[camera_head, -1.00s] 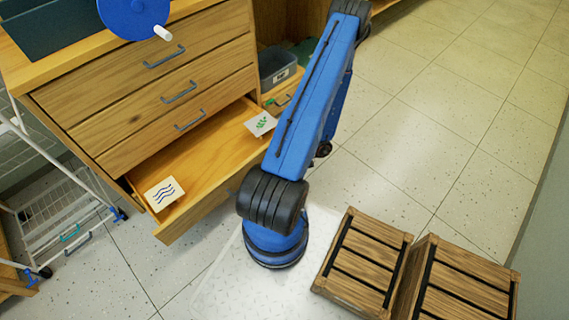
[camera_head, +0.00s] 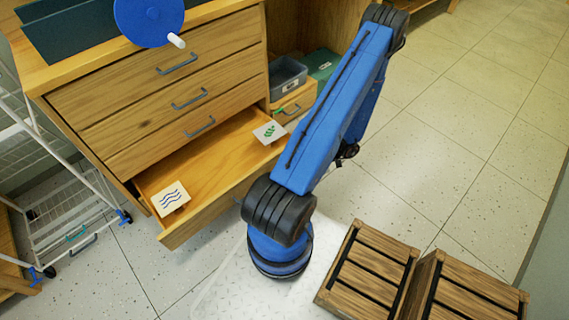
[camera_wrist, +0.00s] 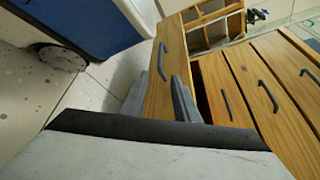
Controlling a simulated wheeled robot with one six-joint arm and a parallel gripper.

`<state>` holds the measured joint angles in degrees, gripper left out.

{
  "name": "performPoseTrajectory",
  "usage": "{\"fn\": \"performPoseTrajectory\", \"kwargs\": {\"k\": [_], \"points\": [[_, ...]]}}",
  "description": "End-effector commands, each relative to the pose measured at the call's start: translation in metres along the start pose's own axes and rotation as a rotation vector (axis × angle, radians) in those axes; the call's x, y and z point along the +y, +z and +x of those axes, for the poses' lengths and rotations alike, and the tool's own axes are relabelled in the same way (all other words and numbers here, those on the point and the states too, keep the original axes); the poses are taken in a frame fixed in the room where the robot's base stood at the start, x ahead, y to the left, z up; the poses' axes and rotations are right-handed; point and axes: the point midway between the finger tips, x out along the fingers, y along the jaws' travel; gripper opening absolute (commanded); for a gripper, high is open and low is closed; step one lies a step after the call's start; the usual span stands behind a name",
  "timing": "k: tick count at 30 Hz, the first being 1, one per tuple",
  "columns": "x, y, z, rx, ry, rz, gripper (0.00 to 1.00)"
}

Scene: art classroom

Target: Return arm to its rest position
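My blue arm (camera_head: 335,105) rises from its base and reaches up and to the right across the head view, past the right side of the wooden drawer cabinet (camera_head: 140,75). My gripper (camera_wrist: 160,95) shows in the wrist view with its two grey fingers apart and nothing held between them. A wooden drawer front with a dark handle lies beyond the fingers; I see no contact. In the head view the fingers are hidden behind the arm.
The bottom drawer (camera_head: 215,165) is pulled out, with a wave card (camera_head: 170,198) and a green-leaf card (camera_head: 269,132) at its ends. Wooden crates (camera_head: 365,270) stand at lower right. A white wire cart (camera_head: 75,205) stands at left. The floor (camera_head: 430,150) at right is clear.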

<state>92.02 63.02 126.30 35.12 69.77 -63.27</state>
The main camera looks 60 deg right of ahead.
Motion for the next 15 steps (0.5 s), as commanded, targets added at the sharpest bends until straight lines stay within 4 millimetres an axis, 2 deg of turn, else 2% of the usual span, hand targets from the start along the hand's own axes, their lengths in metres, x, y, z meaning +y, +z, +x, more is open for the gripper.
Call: {"fn": "performPoseTrajectory", "kwargs": {"k": [10, 15], "points": [[-0.002, 0.0, 0.0, -0.002, 0.005, -0.001, 0.28], [-0.022, 0.0, -0.001, -0.026, 0.071, -0.014, 0.28]]}}
